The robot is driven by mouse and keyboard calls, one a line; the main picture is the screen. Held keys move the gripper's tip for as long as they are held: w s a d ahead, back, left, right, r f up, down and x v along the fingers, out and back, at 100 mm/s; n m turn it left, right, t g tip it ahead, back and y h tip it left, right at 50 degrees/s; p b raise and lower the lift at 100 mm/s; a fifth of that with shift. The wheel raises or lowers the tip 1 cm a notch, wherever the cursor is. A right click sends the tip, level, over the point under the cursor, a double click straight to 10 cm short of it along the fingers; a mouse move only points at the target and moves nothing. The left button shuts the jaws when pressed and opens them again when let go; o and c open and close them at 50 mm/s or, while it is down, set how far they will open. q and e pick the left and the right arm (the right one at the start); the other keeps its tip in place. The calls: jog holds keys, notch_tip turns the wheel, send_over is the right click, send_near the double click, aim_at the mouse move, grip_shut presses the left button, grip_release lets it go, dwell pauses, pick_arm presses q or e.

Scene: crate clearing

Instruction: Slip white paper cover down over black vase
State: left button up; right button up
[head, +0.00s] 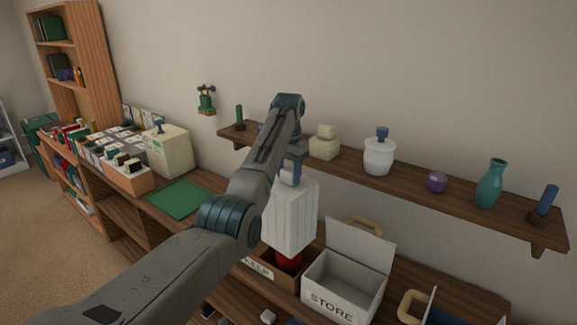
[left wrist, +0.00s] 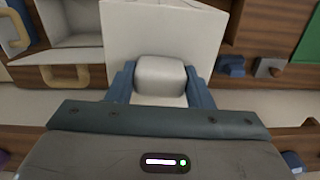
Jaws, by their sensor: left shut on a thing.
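The white paper cover (head: 290,216) is a tall ribbed box shape, hanging roughly upright over the KEEP box. My left gripper (head: 292,172) is above it, shut on the pale knob on its top. In the left wrist view the fingers (left wrist: 160,85) clasp the knob, with the cover (left wrist: 160,28) beyond. A red rounded thing (head: 288,260) shows just below the cover's lower edge, in the KEEP box; its upper part is hidden. I see no black vase; whether the cover hides one I cannot tell. My right gripper is not in view.
The brown KEEP box (head: 262,271) stands beside the white STORE crate (head: 345,301), whose lid is raised. A green mat (head: 175,199) lies clear at left.

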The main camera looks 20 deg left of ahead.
aim_at(288, 185)
pick_arm(q)
notch_tip(288, 185, down, 2)
jog(key=shift+f, duration=1.4)
jog(key=shift+f+b, duration=0.5)
jog(key=shift+f, duration=2.85)
jog(key=shift+f+b, duration=0.35)
jog(key=shift+f, duration=0.95)
jog(key=o, duration=1.3)
